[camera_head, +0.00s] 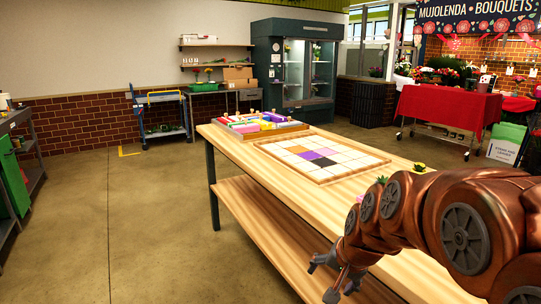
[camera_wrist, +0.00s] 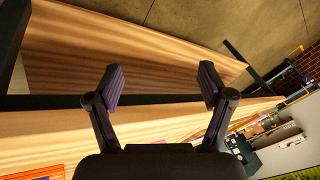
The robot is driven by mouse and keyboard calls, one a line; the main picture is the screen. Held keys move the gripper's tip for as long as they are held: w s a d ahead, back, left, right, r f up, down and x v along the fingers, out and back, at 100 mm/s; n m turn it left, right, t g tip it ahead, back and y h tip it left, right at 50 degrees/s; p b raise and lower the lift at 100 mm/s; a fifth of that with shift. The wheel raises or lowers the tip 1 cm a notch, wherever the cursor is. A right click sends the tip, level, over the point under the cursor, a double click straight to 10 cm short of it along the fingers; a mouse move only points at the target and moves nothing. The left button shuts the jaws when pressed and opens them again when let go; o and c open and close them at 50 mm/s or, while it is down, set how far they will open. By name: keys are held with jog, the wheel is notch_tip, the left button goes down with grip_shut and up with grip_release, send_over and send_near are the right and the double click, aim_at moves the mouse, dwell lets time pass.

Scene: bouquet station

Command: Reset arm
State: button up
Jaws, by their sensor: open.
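My gripper (camera_head: 335,282) hangs at the end of my copper-coloured arm, beside the near left edge of the wooden table (camera_head: 345,225) in the head view. In the wrist view my gripper (camera_wrist: 162,85) has its two dark fingers spread wide apart, with nothing between them. Behind the fingers are the table's edge and its lower shelf (camera_wrist: 130,60), seen tilted. My arm hides the right part of the tabletop.
On the table are a tray of coloured blocks (camera_head: 245,133) and a white grid board (camera_head: 290,165) with purple, orange and dark squares. Small flowers (camera_head: 420,168) show near my arm. The floor (camera_head: 130,230) left of the table is clear. A red-draped flower stand (camera_head: 450,108) stands farther back.

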jog(key=s+d+f+n+g+h+b, duration=0.1)
jog(key=s+d+f+n+g, duration=0.15)
jog(key=s, duration=0.65)
jog(key=s+d+f+n+g, duration=0.1)
jog(key=s+f+g, duration=0.15)
jog(key=s, duration=0.75)
jog(key=s+d+f+n+g+h+b, duration=0.1)
jog(key=s+f+n+g, duration=0.15)
jog(key=s, duration=0.65)
jog(key=s+p+v, duration=0.2)
jog(key=p+v, duration=0.7)
jog(key=s+r+p+v, duration=0.1)
jog(key=s+p+v, duration=0.1)
jog(key=p+v, duration=0.8)
jog(key=shift+s+t, duration=0.45)
jog(key=shift+s, duration=0.2)
